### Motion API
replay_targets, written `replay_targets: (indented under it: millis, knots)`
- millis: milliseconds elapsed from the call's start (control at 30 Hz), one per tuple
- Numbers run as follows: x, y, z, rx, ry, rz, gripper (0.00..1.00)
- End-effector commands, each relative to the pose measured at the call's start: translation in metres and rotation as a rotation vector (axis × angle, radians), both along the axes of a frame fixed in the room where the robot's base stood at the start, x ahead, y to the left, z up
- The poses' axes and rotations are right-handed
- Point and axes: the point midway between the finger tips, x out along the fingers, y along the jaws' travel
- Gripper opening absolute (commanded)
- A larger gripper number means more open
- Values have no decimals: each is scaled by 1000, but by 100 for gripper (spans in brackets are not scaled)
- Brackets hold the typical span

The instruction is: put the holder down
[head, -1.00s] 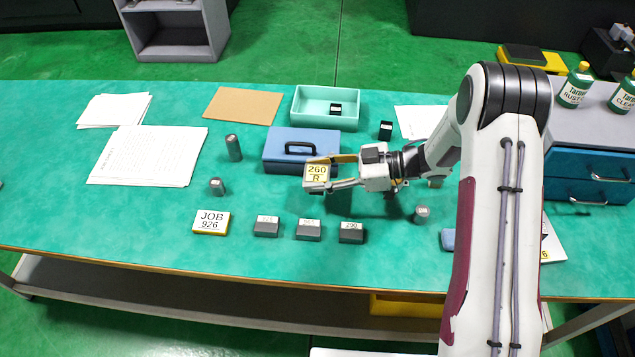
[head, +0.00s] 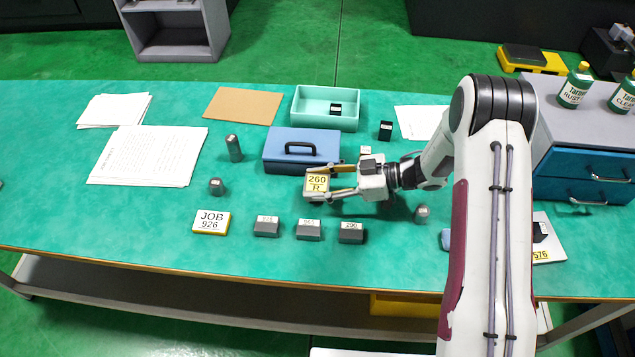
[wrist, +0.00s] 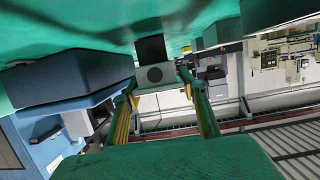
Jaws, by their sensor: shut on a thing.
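The holder (head: 317,181), a small block with a yellow face reading "260 R", is between the fingertips of my gripper (head: 313,188). My gripper is shut on it, pointing left, just in front of the blue box with a black handle (head: 290,160). The holder appears to be low over the green table (head: 130,233); I cannot tell if it touches.
Small grey cylinders (head: 233,147) stand around. A mint tray (head: 326,120) is behind the blue box. The table between gripper and block row is clear.

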Motion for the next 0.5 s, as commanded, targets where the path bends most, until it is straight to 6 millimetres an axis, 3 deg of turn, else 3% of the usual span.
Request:
replay_targets:
  millis: [133,167,200,233,500]
  knots:
    - [0,0,-2,1,0,0,12]
    - [0,0,-3,0,1,0,45]
    - [0,0,-2,0,1,0,55]
    - [0,0,-2,0,1,0,59]
    - [0,0,-2,0,0,0,59]
